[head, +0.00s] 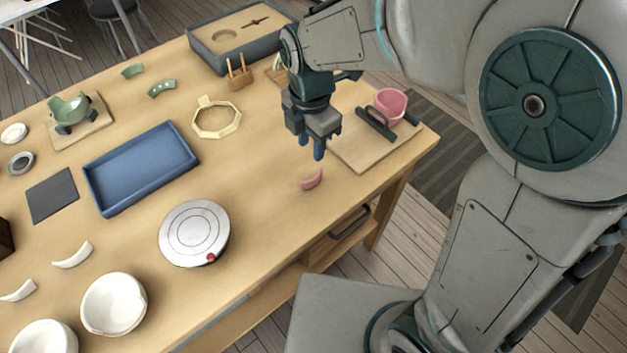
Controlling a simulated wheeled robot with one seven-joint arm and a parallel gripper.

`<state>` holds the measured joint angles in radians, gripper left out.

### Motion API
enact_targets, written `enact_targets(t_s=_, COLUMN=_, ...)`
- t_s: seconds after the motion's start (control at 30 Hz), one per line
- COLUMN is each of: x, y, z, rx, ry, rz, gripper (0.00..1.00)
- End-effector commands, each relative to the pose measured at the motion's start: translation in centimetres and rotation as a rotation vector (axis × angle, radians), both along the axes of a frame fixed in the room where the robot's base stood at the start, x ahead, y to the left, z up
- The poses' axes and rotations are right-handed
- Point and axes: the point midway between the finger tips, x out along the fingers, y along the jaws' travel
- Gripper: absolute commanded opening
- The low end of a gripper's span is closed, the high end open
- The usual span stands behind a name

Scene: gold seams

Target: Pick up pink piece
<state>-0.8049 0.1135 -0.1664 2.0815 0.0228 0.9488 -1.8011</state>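A small curved pink piece (312,180) lies on the wooden table, near its front edge. My gripper (318,153) points down just above and slightly behind the pink piece, apart from it in the picture. Blue fingertips show, but from this angle I cannot tell how far apart they are. Nothing shows held between them. A broken pink cup (389,104) rests on a wooden board (362,153) to the right, beside dark holders.
A blue tray (140,168), a round turntable (194,233) and an octagonal wooden frame (216,118) stand to the left. White bowls (113,304) and white shards (73,255) lie at the front left. The table around the pink piece is clear.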

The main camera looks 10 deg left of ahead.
Motion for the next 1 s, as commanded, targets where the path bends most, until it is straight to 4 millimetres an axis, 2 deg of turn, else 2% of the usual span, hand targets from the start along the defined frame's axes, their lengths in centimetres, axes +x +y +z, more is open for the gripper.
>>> enact_targets(t_s=0.03, x=-0.1, y=-0.1, z=-1.3, rx=-0.004, ry=0.005, rz=-0.001, gripper=0.34)
enact_targets(t_s=0.2, x=0.0, y=-0.1, z=-4.2, rx=-0.002, ry=0.003, rz=-0.003, gripper=0.34)
enact_targets(t_s=0.47, x=0.0, y=-0.2, z=-6.2, rx=-0.001, ry=0.001, rz=-0.004, gripper=0.34)
enact_targets(t_s=0.7, x=-0.1, y=-0.7, z=-9.7, rx=-0.002, ry=0.002, rz=-0.004, gripper=0.34)
enact_targets(t_s=0.83, x=0.0, y=-0.7, z=-10.7, rx=-0.001, ry=0.001, rz=-0.005, gripper=0.34)
enact_targets(t_s=1.0, x=0.0, y=-0.7, z=-10.8, rx=0.000, ry=0.000, rz=-0.005, gripper=0.34)
